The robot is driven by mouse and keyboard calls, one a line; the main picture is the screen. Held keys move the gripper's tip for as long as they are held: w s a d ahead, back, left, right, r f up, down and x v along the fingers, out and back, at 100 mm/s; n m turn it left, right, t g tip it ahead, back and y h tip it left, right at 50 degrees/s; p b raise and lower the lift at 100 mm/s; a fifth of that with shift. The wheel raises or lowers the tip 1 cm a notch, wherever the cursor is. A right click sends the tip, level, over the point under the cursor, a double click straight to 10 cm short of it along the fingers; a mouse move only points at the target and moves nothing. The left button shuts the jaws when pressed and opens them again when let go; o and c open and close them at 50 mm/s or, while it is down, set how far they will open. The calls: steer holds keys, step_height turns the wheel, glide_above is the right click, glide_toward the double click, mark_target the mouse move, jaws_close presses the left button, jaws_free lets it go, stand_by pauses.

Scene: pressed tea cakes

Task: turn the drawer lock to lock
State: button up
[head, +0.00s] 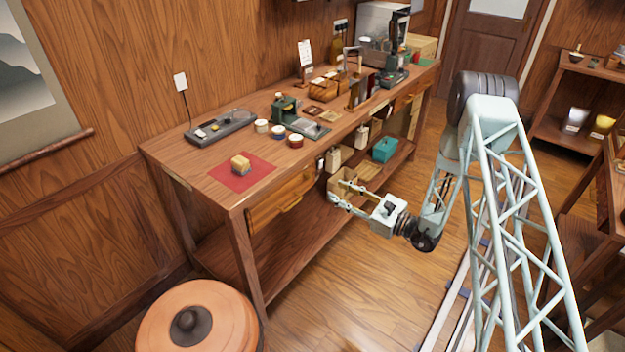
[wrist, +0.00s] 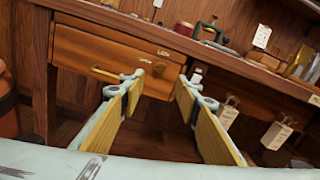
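The wooden drawer (head: 272,207) sits under the near end of the workbench, and it looks closed. A small dark round piece, which looks like the drawer lock (wrist: 159,68), is on the drawer front's right part. Its turn position is too small to read. My gripper (head: 337,190) is in front of the bench, near the drawer's right end. In the wrist view, my gripper (wrist: 158,82) has its fingers apart, with the lock showing beyond the gap and nothing held.
The workbench (head: 180,155) carries a red mat (head: 238,179), cups and tools. Tagged containers hang or stand under the top right of the drawer, near my gripper. A teal box (head: 384,150) is on the lower shelf. The floor (head: 345,270) before the bench is clear.

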mark_target(310, 177)
steer(key=shift+b+x, duration=0.9)
steer(key=shift+x, duration=5.6)
steer(key=shift+s, duration=0.1)
steer(key=c, duration=0.8)
